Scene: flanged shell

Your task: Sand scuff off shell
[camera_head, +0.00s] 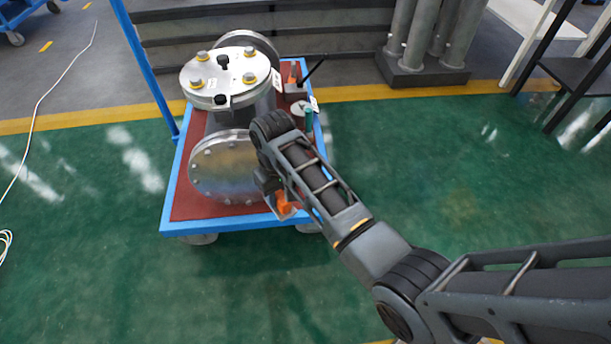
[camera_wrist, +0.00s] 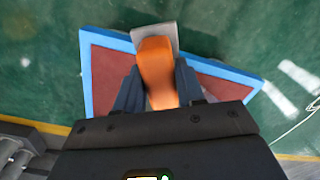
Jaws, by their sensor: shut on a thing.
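The flanged shell (camera_head: 240,120) is a grey metal body on a cart, with a bolted round plate on top and a round flange (camera_head: 226,168) facing front. A brownish, discoloured patch shows on the front flange; I cannot tell whether it is the scuff. My gripper (camera_wrist: 157,88) is shut on an orange-handled tool with a flat grey plate at its end, likely the sander (camera_wrist: 157,65). In the head view the orange tool (camera_head: 284,204) hangs at the cart's front right, right of the flange and apart from it. My arm hides most of my gripper there.
The cart (camera_head: 245,224) has a blue rim and red top. At its back right are a small canister (camera_head: 300,112) and another tool (camera_head: 294,76). A blue post rises at its left.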

